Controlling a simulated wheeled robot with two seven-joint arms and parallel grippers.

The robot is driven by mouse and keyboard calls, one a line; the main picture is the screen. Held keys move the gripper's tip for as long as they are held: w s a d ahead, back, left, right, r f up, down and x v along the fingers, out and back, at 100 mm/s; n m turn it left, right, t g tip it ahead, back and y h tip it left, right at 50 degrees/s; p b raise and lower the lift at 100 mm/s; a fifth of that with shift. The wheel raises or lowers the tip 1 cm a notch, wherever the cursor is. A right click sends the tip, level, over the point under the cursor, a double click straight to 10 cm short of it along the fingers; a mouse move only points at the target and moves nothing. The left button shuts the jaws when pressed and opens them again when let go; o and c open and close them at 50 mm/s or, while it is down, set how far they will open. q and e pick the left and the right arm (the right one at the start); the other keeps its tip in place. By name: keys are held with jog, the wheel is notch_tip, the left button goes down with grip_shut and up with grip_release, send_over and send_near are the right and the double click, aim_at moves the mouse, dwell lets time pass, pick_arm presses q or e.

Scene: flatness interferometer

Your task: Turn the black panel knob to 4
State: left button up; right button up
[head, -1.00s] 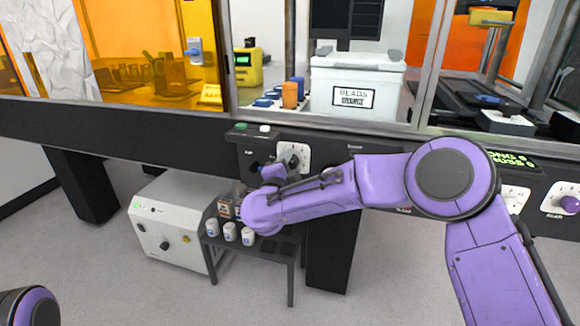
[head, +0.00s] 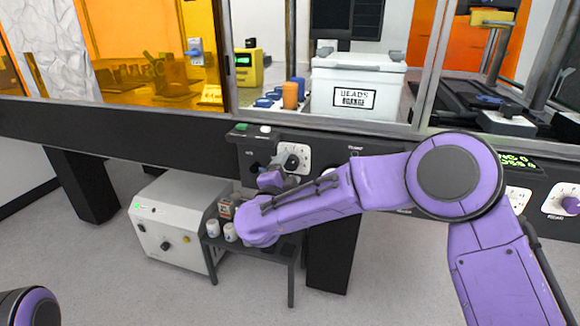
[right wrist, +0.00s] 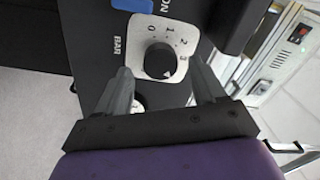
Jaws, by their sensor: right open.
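The black panel knob (head: 291,161) sits on a white dial plate (head: 304,158) on the dark front panel. In the right wrist view the knob (right wrist: 159,61) is ringed by the numbers 0 to 3. A pale pointer mark on it faces lower right, past the 3; I cannot read a number there. My right gripper (head: 274,178) is just below and left of the knob in the head view. In the right wrist view my right gripper (right wrist: 159,66) is open, with one finger on each side of the knob and visible gaps. My left gripper is out of view.
Another dial (right wrist: 139,103) is partly hidden behind a finger. A green button and a white button (head: 265,129) sit on the ledge above. A low table (head: 291,262) with white jars and a light cabinet (head: 165,225) stand below the panel.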

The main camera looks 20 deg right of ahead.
jog(key=v, duration=0.7)
jog(key=shift+s+a, duration=0.25)
jog(key=shift+s, duration=0.1)
